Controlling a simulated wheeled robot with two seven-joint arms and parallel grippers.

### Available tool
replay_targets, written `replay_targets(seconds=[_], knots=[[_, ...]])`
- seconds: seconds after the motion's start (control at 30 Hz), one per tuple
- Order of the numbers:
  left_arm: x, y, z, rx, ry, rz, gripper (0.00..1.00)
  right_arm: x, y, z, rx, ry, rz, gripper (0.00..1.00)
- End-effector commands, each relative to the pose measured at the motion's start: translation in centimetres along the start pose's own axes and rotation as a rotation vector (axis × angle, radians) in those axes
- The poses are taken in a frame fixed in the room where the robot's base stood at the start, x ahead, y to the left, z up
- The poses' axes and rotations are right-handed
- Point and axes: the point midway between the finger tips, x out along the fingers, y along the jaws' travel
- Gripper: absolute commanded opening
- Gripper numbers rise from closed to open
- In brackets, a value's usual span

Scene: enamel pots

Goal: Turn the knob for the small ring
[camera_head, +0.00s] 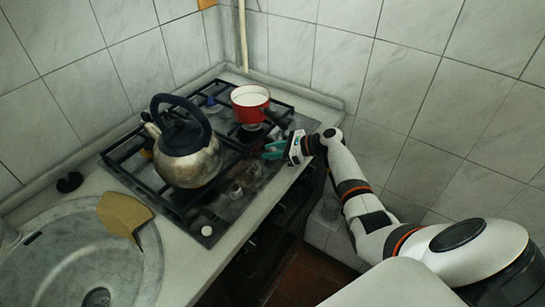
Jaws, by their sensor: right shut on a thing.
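My right gripper (274,150) is at the right front edge of the gas stove (225,212), with its teal fingers low over the row of knobs. It is shut on a knob, which its fingers mostly hide. Other knobs show along the same edge, among them a dark one (236,190) and a pale one (207,230) nearer the sink. The marking of each knob is too small to read. I cannot tell which burner is the small ring. My left gripper is not in view.
A steel kettle (187,163) with a dark handle stands on the front-left grate. A red pot (250,104) stands at the back right, its dark handle pointing toward my right gripper. A round sink (75,250) with a brown board (122,213) is at lower left. Tiled walls close the back.

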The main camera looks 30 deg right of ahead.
Motion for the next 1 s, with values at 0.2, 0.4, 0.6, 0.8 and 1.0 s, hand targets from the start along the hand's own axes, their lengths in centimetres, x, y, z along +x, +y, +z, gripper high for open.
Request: replay_targets(seconds=[0.2, 0.4, 0.6, 0.8, 1.0], knots=[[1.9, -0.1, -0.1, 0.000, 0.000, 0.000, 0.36, 0.1, 0.1, 0.2, -0.046, 0.000, -0.110, 0.08], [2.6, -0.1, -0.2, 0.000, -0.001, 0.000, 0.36, 0.1, 0.1, 0.1, -0.069, -0.001, -0.166, 0.08], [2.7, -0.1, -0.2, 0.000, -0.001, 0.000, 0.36, 0.1, 0.0, 0.0, -0.076, -0.001, -0.186, 0.08], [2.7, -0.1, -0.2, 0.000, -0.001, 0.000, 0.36, 0.1, 0.0, 0.0, -0.076, -0.001, -0.188, 0.08], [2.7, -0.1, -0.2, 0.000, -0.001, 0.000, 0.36, 0.1, 0.0, 0.0, -0.076, -0.001, -0.187, 0.40]])
